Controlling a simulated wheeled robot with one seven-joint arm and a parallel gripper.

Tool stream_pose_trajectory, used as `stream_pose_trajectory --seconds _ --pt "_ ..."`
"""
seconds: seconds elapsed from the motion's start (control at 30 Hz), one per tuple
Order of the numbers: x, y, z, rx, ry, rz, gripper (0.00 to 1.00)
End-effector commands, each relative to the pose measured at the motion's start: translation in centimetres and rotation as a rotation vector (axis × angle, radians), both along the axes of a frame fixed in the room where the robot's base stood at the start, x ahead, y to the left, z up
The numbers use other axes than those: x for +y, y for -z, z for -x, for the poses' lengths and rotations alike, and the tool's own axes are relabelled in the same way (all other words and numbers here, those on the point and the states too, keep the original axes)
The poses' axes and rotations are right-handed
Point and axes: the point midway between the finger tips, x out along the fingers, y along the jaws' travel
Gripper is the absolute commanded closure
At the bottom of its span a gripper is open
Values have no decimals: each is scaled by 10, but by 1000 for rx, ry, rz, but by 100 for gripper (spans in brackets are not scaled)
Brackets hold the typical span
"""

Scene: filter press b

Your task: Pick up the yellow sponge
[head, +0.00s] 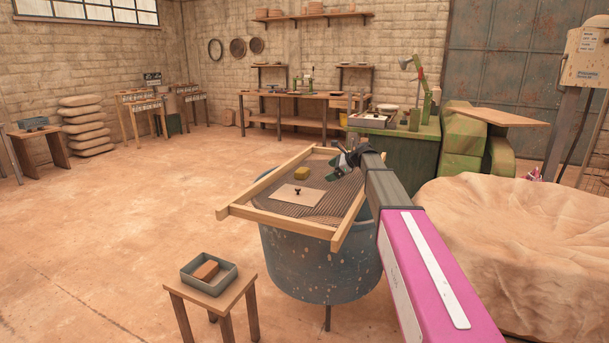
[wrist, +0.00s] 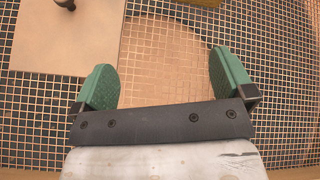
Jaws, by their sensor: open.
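The yellow sponge (head: 302,174) lies on the mesh of a wood-framed screen (head: 285,227) that rests on top of a blue drum. In the wrist view, only a strip of a yellow-brown thing, which looks like the sponge (wrist: 206,2), shows at the top edge. My gripper (head: 341,168) is over the screen, to the right of the sponge in the head view. In the wrist view my gripper (wrist: 165,75) has its two green fingers spread, with only mesh between them. It is apart from the sponge.
A flat tan board (head: 290,200) with a dark knob lies on the mesh close to the sponge; it is at the upper left in the wrist view (wrist: 100,42). The blue drum (head: 318,268) stands under the screen. A small stool (head: 225,297) holds a grey tray (head: 229,277) with a brown block.

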Motion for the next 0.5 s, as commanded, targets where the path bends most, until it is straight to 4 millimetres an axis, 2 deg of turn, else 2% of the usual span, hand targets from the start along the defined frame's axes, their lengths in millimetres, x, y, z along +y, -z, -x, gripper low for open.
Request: stream_pose_trajectory --seconds 0.03,0.1,0.2,0.5 --pt "15 5 -26 42 20 -58 0" --pt "32 8 -47 106 54 -147 0" --pt "52 14 -69 184 90 -244 0" --pt "80 22 -84 237 113 -309 0"
